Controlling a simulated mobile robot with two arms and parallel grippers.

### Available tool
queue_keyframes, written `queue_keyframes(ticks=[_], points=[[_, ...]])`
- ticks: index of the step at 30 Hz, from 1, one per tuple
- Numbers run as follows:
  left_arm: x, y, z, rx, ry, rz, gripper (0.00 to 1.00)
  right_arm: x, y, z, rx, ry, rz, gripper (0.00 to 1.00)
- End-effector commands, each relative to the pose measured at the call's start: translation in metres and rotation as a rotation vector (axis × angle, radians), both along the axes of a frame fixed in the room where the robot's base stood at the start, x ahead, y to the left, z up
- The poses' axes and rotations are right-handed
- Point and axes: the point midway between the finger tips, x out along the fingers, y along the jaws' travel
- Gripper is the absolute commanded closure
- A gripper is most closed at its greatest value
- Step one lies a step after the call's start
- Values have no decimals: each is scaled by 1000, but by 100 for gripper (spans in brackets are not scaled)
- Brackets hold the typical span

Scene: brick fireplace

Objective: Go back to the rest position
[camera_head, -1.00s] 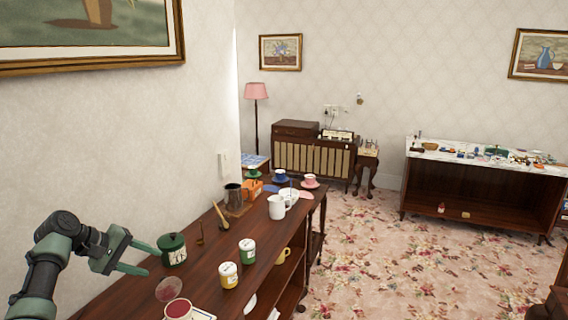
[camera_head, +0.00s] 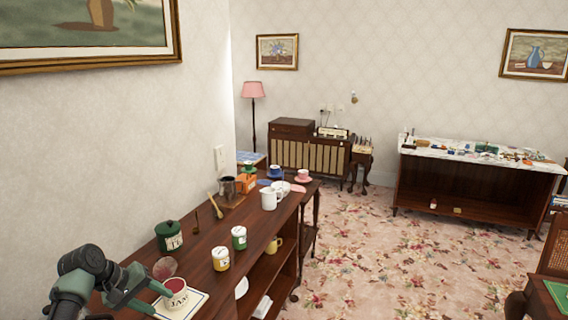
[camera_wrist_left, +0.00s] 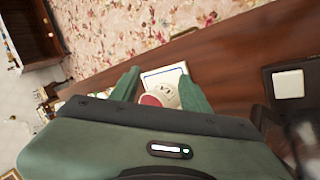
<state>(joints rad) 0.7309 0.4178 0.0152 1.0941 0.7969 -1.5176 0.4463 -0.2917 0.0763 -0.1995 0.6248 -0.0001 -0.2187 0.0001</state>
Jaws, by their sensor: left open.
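My left gripper (camera_head: 160,300) is at the lower left of the head view, over the near end of the dark wooden sideboard (camera_head: 205,285). Its two green fingers are apart with nothing held between them. A jam jar (camera_head: 175,300) with a red top stands on a white card (camera_head: 198,305) right beside the fingertips. In the left wrist view the jar (camera_wrist_left: 165,96) shows between the open fingers (camera_wrist_left: 160,85), beyond the palm; whether they touch it I cannot tell. My right gripper is in neither current view.
A green canister (camera_head: 168,236), a yellow-labelled jar (camera_head: 221,258), a green jar (camera_head: 239,238) and a white pitcher (camera_head: 269,199) stand along the sideboard. The wall is close on its left. Carpet (camera_head: 370,260) to the right is open, with a chair (camera_head: 565,245) at the far right.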

Motion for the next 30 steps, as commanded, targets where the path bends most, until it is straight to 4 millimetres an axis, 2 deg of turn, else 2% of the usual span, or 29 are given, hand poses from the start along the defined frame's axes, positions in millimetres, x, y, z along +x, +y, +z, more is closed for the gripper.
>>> queue_keyframes(ticks=[1, 5, 8, 10, 13, 16, 18, 21, 24, 30], points=[[-12, -7, -17, 35, 7, -30, 54, 1, 4, 0, 5, -1, -2, 100], [-46, -25, -56, 138, 18, -119, 54, -1, 6, 0, 7, 1, -1, 100], [-86, -45, -91, 232, 24, -213, 54, -8, 3, 0, 4, 10, -1, 100], [-124, -62, -115, 304, 24, -294, 54, -12, 1, -1, 1, 16, 0, 100], [-186, -86, -138, 400, 12, -408, 54, -14, -2, -1, -3, 21, 1, 100], [-240, -105, -144, 472, -7, -495, 54, -13, -2, -1, -3, 19, 1, 100], [-269, -113, -143, 507, -18, -536, 54, -12, -3, 0, -4, 17, 1, 100], [-302, -122, -137, 542, -30, -577, 54, -12, -4, 0, -5, 17, 2, 100], [-328, -127, -129, 569, -40, -603, 54, -12, -5, -1, -7, 17, 2, 100], [-368, -132, -111, 608, -54, -634, 54, -11, -6, -1, -7, 16, 2, 100]])
